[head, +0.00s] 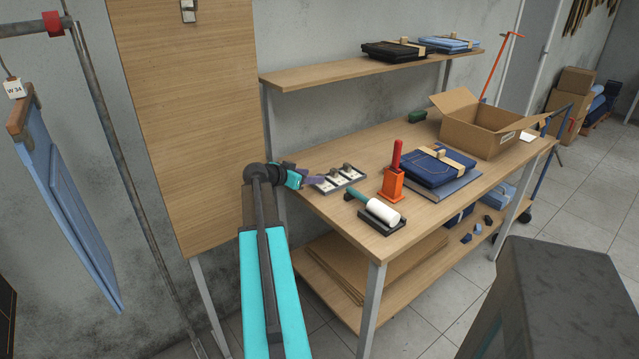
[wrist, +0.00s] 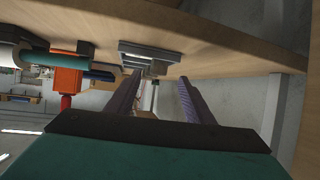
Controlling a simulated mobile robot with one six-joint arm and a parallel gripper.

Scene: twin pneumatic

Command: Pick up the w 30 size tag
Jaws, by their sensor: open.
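A small grey tray (head: 341,187) with a few compartments lies near the table's left end. Small pale tags (head: 347,170) with dark or brownish tops sit in it. No print is legible, so I cannot tell which is the w 30 size tag. My gripper (head: 314,181) is at the tray's left side, and its purple fingers partly cover that end. In the wrist view, which appears upside down, my gripper (wrist: 160,80) is open with nothing held between the fingers. The tray (wrist: 165,52) lies just beyond the fingertips, with a small pale piece near them.
An orange holder with a red handle (head: 393,182), a lint roller (head: 380,212), folded jeans (head: 437,165) and a cardboard box (head: 480,125) stand to the right on the table. A shelf (head: 350,75) runs above. Jeans (head: 70,200) with a W 34 tag (head: 14,88) hang at left.

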